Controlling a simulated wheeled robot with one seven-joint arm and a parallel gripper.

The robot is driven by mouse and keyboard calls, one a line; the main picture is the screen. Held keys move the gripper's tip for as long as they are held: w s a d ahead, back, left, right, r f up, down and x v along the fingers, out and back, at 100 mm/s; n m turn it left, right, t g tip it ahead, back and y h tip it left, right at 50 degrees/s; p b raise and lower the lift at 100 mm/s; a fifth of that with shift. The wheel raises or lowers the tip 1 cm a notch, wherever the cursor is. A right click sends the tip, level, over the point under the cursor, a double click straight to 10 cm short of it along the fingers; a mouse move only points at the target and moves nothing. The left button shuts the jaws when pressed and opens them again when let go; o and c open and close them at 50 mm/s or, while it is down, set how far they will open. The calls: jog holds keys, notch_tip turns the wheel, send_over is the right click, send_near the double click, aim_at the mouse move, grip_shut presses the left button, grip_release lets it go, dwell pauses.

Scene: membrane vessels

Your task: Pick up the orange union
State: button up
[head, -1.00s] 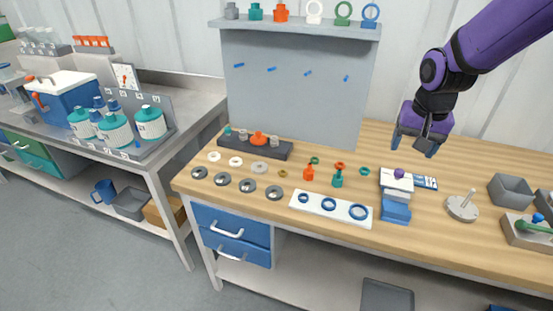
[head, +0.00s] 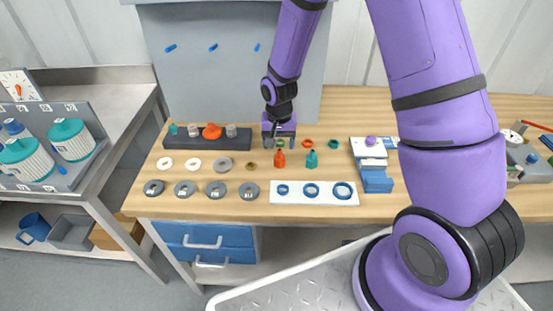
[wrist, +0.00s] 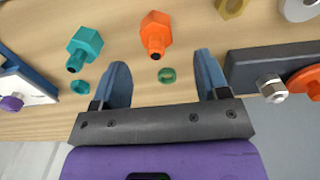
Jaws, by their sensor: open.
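The orange union (head: 279,159), with a hex body and a narrow threaded end, stands on the wooden bench. It also shows in the wrist view (wrist: 155,33), just beyond the fingertips. My gripper (head: 279,137) is behind it, over the back part of the bench. In the wrist view my gripper (wrist: 162,63) has its two blue fingers spread with nothing held. A small green ring (wrist: 167,75) lies on the bench between the fingers in that view. The union is apart from both fingers.
A similar teal fitting (head: 311,160) stands right of the union. A dark block (head: 178,142) with fittings is left of my gripper. A white plate (head: 340,200) with blue rings lies in front. An orange ring (head: 307,143) lies nearby. A blue wall panel (head: 190,75) stands behind.

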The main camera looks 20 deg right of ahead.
aim_at(280, 157)
jog(key=shift+s+d+f, duration=0.1)
jog(key=shift+s+f, duration=0.05)
jog(key=shift+f, duration=1.5)
jog(key=shift+s+f, duration=0.1)
jog(key=shift+f, duration=1.5)
jog(key=c, duration=1)
jog(key=shift+c, duration=0.2)
jog(key=shift+r, duration=0.15)
